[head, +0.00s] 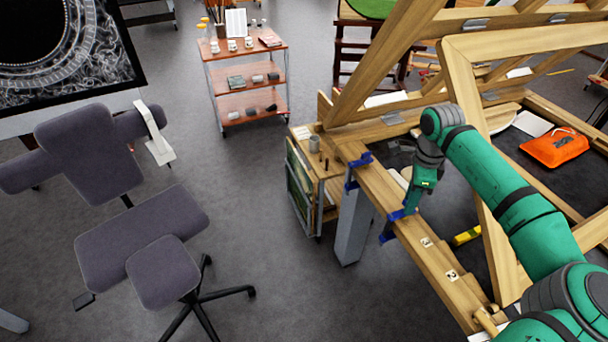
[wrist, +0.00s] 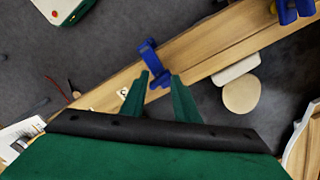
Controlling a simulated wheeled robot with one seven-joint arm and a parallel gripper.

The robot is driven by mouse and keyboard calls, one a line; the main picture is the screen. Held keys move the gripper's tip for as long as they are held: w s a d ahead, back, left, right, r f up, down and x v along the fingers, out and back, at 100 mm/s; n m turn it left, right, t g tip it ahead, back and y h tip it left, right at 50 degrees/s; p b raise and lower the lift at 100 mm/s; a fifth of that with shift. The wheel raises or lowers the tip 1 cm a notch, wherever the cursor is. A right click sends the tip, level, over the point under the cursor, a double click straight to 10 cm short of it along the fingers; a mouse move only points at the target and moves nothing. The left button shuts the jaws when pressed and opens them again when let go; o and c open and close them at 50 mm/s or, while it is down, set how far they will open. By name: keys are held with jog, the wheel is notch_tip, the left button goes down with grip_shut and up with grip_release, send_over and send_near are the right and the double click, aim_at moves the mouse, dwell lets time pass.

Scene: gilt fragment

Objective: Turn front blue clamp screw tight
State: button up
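The front blue clamp (head: 388,235) sits on the edge of the long wooden beam (head: 408,228), on the side nearer me. In the wrist view this clamp (wrist: 149,56) lies across the beam just beyond my fingertips. Part of it shows between them. My gripper (head: 410,204) points down at the clamp from above, and hides some of it in the head view. In the wrist view the two green fingers of my gripper (wrist: 160,75) are apart. I cannot tell whether either finger touches the clamp. A second blue clamp (head: 351,183) grips the beam farther back; it also shows in the wrist view (wrist: 291,11).
A wooden frame (head: 462,80) rises at an angle to the right of my gripper. A yellow level (head: 467,235) and an orange pouch (head: 554,148) lie inside the frame. A small cabinet (head: 330,166) stands by the beam's far end. Open floor lies left of the beam.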

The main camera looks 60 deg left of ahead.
jog(key=n, duration=0.7)
notch_tip(320, 180, up, 11)
jog(key=s+a+f+g+y, duration=0.2)
jog(key=s+a+f+g, duration=0.15)
jog(key=s, duration=0.35)
jog(key=s+a+f+g+y, duration=0.2)
jog(key=s+a+f, duration=0.1)
jog(key=s+a, duration=0.25)
jog(key=s+a+r+m+g+y, duration=0.1)
jog(key=s+r+m+g+y, duration=0.1)
jog(key=s, duration=0.5)
jog(key=s+a+r+m+g+y, duration=0.2)
jog(key=s+r+g+y, duration=0.1)
jog(key=s+g+y, duration=0.2)
jog(key=shift+s+a+r+m+y, duration=0.2)
jog(key=shift+s+m+y, duration=0.1)
jog(key=shift+s, duration=0.65)
